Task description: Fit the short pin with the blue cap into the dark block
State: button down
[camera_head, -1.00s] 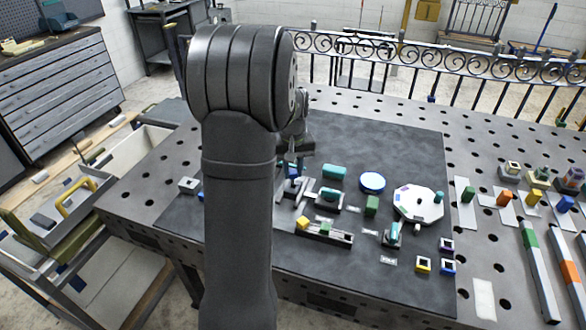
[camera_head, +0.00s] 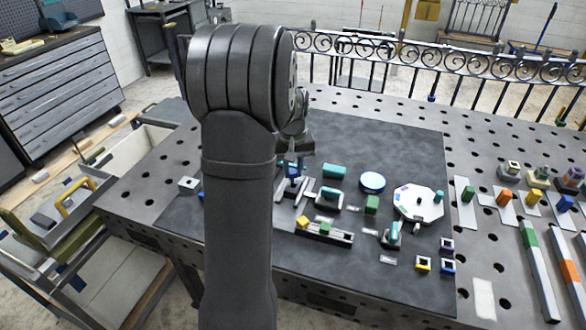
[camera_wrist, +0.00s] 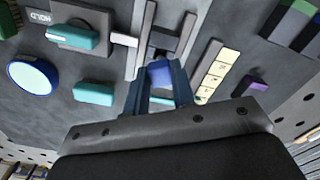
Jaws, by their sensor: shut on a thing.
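My gripper (camera_wrist: 160,92) is shut on the blue cap (camera_wrist: 160,73) of the short pin, in the middle of the wrist view. In the head view the blue cap (camera_head: 294,172) shows just below my gripper, partly hidden. The pin's shaft under the cap is not visible. A dark piece (camera_wrist: 165,38) between two grey rails lies just beyond the cap in the wrist view and may be the dark block. I cannot tell whether the pin touches it.
Teal blocks (camera_head: 334,171), a blue-rimmed disc (camera_head: 372,182) and a white octagonal plate (camera_head: 418,205) stand to the right on the dark mat. A slotted rail with yellow and green blocks (camera_head: 325,232) is in front. Small square sockets (camera_head: 423,264) sit farther right.

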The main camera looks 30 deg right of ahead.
jog(key=shift+f, duration=1.85)
dwell(0.3)
jog(key=c, duration=0.7)
grip_release()
jog(key=shift+o, duration=0.2)
jog(key=shift+r, duration=3.5)
jog(key=shift+f, duration=3.3)
